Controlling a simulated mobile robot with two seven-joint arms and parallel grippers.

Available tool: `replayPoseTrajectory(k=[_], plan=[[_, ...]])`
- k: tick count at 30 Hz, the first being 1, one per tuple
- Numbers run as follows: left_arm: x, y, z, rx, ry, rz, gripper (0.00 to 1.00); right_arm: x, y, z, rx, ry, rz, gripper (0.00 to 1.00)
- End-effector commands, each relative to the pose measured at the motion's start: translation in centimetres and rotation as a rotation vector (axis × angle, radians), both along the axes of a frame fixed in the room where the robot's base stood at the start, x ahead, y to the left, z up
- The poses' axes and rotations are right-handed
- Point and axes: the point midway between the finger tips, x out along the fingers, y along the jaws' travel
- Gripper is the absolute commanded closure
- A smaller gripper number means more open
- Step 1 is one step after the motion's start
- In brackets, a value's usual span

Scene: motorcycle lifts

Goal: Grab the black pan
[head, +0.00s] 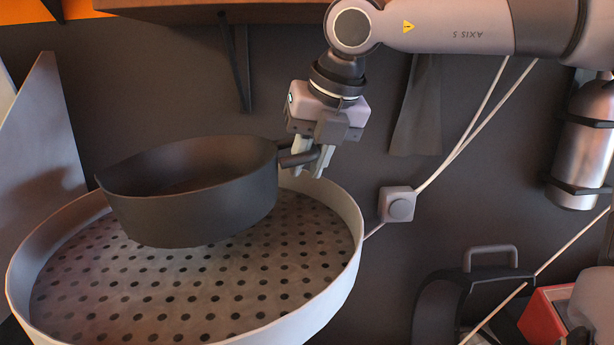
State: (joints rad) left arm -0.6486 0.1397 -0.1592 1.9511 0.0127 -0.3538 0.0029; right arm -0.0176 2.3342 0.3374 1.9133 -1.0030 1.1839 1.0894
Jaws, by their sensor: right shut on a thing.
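The black pan (190,200) is a deep, dark round pan in the middle left of the head view. It is over the perforated floor of a large round white tray (325,300) and looks slightly tilted. I cannot tell for sure whether its base touches the tray. Its short handle points right. My right gripper (308,160) comes down from the upper right and is shut on the handle, with its light fingertips around it. My left gripper is not in view.
A dark wall stands behind, with a shelf (215,12) and bracket above. A switch box (397,204) with cables and a metal cylinder (582,145) are on the right. A dark case (490,285) and a red box (545,318) are at the lower right.

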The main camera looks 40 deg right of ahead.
Motion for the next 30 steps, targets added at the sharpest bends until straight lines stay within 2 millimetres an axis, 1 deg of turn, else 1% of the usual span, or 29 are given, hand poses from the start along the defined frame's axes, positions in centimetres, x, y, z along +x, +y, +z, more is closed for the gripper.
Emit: replayPoseTrajectory(k=[1,6,12,15,21,25,30], plan=[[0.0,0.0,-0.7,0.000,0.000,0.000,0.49,-0.9,0.8,-0.1,0.000,-0.009,0.002,1.00],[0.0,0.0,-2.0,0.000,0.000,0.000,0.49,-4.3,3.6,-0.2,-0.003,-0.008,0.002,1.00],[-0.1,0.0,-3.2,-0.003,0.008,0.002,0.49,-8.3,7.0,-0.2,-0.003,-0.008,0.000,1.00],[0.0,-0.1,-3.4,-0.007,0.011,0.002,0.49,-9.9,8.4,-0.1,-0.002,-0.008,-0.001,1.00],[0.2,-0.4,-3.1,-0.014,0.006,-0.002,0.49,-12.0,10.2,0.0,0.000,-0.005,-0.002,1.00],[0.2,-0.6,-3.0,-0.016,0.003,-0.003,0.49,-12.7,10.7,0.1,0.002,-0.004,-0.001,1.00],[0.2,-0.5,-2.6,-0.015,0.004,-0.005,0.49,-12.9,10.9,0.6,0.001,-0.004,-0.003,1.00]])
